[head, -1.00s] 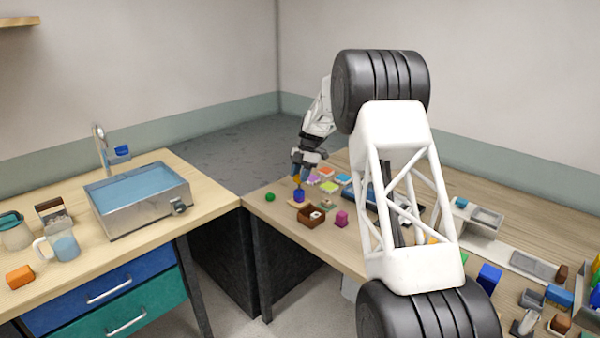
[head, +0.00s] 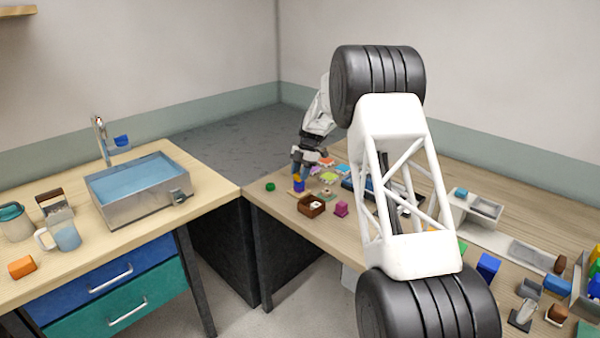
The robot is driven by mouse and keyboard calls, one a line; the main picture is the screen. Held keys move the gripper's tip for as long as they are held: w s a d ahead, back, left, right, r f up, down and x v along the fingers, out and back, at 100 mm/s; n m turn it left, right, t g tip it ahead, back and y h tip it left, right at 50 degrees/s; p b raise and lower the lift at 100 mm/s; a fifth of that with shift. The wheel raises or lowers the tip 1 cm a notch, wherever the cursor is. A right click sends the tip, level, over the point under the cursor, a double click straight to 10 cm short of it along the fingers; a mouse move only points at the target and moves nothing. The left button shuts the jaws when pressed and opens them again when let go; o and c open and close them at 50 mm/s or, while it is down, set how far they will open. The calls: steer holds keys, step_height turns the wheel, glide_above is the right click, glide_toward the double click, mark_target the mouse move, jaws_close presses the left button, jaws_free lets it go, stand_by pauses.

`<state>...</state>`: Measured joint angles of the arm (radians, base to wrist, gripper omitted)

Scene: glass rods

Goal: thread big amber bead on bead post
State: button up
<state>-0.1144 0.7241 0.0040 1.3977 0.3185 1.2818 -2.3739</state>
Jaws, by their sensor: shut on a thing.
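My gripper (head: 303,172) is at the far left end of the right-hand table, pointing down, with blue fingertips. It is shut on the big amber bead (head: 296,177), a small orange patch low between the fingers and mostly hidden by them. Right below is a blue piece (head: 299,186) on a small yellowish base (head: 297,192), seemingly the bead post's stand. The post itself cannot be made out. The amber bead is at or just above the blue piece; whether it is around the post cannot be told at this size.
A green bead (head: 269,186) lies left of the stand. A brown box (head: 311,206) with pale contents and a magenta block (head: 341,209) stand in front and right. Several coloured flat pieces (head: 328,177) lie behind. My arm covers much of the table's middle.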

steer(key=o, duration=1)
steer(key=shift+r, duration=0.1)
steer(key=v, duration=0.7)
steer(key=shift+r, duration=0.25)
steer(key=shift+w+d, duration=0.1)
steer(key=shift+d, duration=0.05)
